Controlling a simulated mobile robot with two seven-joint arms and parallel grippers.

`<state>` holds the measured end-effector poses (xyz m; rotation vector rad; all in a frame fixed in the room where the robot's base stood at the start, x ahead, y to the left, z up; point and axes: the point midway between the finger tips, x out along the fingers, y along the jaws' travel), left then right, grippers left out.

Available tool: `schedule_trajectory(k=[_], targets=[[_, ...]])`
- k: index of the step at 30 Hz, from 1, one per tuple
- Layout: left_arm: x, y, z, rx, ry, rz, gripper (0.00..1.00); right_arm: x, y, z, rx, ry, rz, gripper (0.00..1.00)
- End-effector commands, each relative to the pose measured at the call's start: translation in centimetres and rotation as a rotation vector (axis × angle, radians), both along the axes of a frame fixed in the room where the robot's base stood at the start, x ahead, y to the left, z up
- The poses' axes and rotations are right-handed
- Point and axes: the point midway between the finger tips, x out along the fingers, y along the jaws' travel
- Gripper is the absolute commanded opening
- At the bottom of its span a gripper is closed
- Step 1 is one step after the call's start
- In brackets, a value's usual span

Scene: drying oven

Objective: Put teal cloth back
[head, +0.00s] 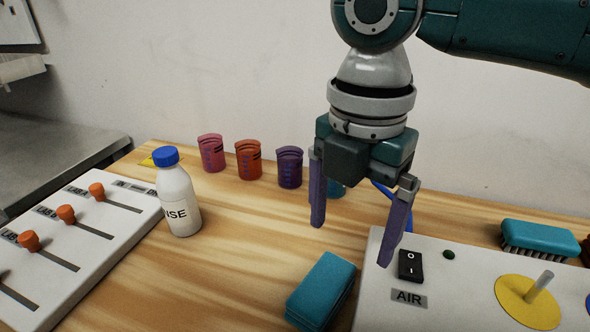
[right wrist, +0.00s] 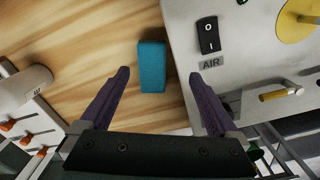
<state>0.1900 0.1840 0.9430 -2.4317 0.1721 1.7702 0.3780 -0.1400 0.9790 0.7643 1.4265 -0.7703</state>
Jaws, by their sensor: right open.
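The teal cloth (head: 322,291) is a folded block lying on the wooden table, against the left side of the white AIR panel. It also shows in the right wrist view (right wrist: 152,66), just beyond and between the fingertips. My right gripper (head: 358,238) is open and empty above the table, higher than the cloth and behind it in the head view. Its purple fingers also show in the right wrist view (right wrist: 159,73), spread to either side of the cloth's near end without visible contact. My left gripper is out of view.
A white bottle (head: 178,200) with a blue cap stands left, beside a slider panel (head: 95,240). Pink (head: 211,153), orange (head: 248,160) and purple (head: 289,167) cups stand at the back. The AIR panel (head: 400,315) carries a switch (head: 411,265). A teal brush (head: 540,238) lies right. Bare wood (head: 245,240) lies mid-table.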

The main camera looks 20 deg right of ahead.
Motion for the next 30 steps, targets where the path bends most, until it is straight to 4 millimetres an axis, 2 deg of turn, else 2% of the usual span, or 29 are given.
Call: schedule_trajectory(k=[5,12,18,23,30], targets=[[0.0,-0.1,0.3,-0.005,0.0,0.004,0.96,0.1,0.0,2.5,0.001,-0.004,0.001,0.96],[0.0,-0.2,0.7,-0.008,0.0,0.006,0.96,0.1,0.1,8.2,0.002,-0.006,0.001,0.96],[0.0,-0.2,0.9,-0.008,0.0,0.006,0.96,0.1,0.1,11.7,0.002,-0.002,0.001,0.96],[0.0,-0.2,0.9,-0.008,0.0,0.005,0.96,0.0,0.1,12.9,0.002,0.0,0.001,0.96],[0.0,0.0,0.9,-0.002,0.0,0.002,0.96,0.0,0.1,13.1,0.002,0.001,0.001,0.96]])
